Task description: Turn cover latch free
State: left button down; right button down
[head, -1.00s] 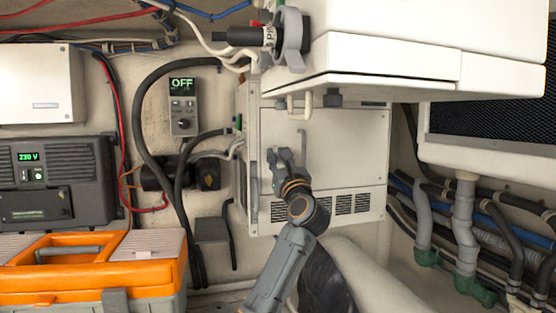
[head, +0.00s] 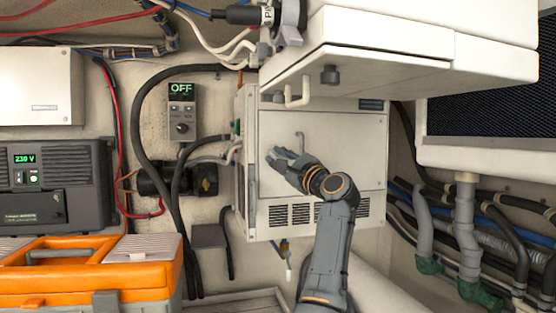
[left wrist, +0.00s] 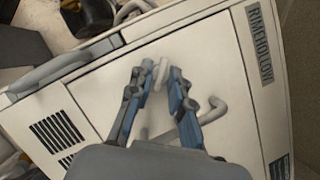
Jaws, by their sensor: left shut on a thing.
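The white box (head: 256,230) hangs on the wall with a flat cover (head: 350,150) on its front. In the left wrist view the cover (left wrist: 95,85) fills the middle. My left gripper (head: 275,158) is at the left upper part of the cover. In the left wrist view its two fingers (left wrist: 159,80) are shut on a small pale latch (left wrist: 161,70). In the head view the gripper hides the latch. A grey bent handle (head: 300,139) sticks out of the cover beside the gripper; it also shows in the left wrist view (left wrist: 215,108). My right gripper is in neither current view.
A white cabinet (head: 400,60) overhangs the box, with a pale pipe (head: 295,98) beneath it. Hoses and cables run left of the box, near a control reading OFF (head: 181,90). An orange toolbox (head: 80,265) stands lower left. Pipes (head: 467,225) run at right.

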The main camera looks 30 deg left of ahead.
pick_arm(q)
jog(key=n+p, duration=0.1)
jog(key=n+g, duration=0.1)
jog(key=n, duration=0.1)
jog(key=n+p, duration=0.1)
jog(key=n, duration=0.1)
jog(key=shift+w+d+r+g+h+p, duration=0.1)
jog(key=shift+r+g+h+p, duration=0.25)
jog(key=shift+g+h, duration=0.05)
jog(key=shift+n+g+h+p, duration=0.5)
jog(key=shift+n+p, duration=0.45)
jog(key=shift+n, duration=0.75)
jog(key=shift+f, duration=0.1)
jog(key=c, duration=1.2)
grip_release()
jog(key=v, duration=1.2)
